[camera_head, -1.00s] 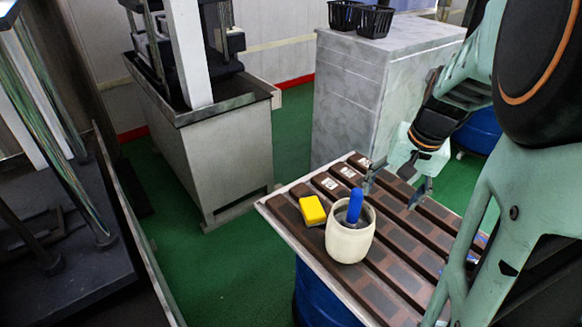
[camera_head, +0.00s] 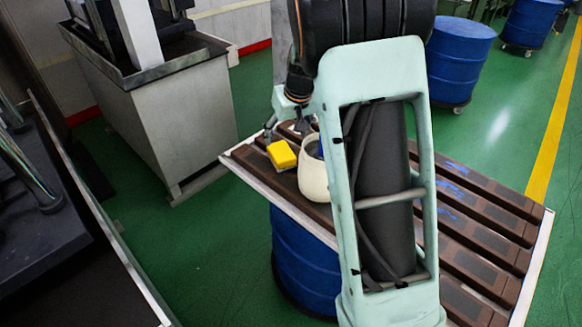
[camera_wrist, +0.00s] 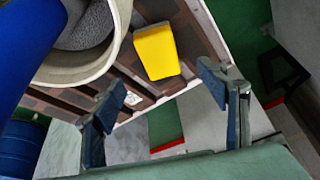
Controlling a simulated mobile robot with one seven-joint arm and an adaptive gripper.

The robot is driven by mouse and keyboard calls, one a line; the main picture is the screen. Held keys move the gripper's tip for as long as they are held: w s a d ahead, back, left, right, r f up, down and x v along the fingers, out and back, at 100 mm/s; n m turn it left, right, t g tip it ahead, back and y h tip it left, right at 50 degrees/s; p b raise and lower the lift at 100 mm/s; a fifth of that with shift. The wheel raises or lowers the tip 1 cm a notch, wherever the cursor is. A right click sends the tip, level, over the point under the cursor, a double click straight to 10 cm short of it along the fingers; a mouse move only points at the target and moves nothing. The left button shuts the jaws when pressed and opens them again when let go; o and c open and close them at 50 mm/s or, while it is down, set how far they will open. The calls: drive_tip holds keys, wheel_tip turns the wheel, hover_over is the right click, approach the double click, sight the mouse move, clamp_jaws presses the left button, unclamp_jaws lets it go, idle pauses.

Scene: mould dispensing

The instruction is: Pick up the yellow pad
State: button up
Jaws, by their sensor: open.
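The yellow pad (camera_head: 281,155) lies on the brown slatted tabletop (camera_head: 230,160), near its left corner, beside a cream pot (camera_head: 313,180). In the wrist view the yellow pad (camera_wrist: 156,52) is ahead of my gripper (camera_wrist: 168,100), roughly between the two fingers and beyond their tips. My gripper is open and empty. In the head view my gripper (camera_head: 287,124) is just behind the pad, partly hidden by my arm. The pot (camera_wrist: 75,70) is left of the pad in the wrist view, with a blue handle (camera_wrist: 28,45) sticking out.
The pot stands close to the pad's right side in the head view. A blue drum (camera_head: 300,262) is under the tabletop. A grey machine cabinet (camera_head: 165,125) stands at the left. More blue drums (camera_head: 458,55) stand at the back right on the green floor.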

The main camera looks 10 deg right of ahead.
sight(281, 151)
drive_tip(key=x, duration=0.6)
drive_tip(key=shift+w+a+f, duration=0.1)
drive_tip(key=shift+w+f, duration=0.05)
drive_tip(key=shift+f, duration=0.2)
drive_tip(key=shift+b+x, duration=0.4)
drive_tip(key=shift+x, duration=1.9)
drive_tip(key=shift+w+f+b, duration=0.2)
drive_tip(key=shift+b, duration=0.15)
drive_tip(key=c, duration=1.4)
drive_tip(key=shift+r, duration=0.1)
drive_tip(key=shift+r+p, duration=0.2)
drive_tip(key=shift+p, duration=0.2)
wheel_tip(281, 151, up, 10)
drive_tip(key=shift+p, duration=0.55)
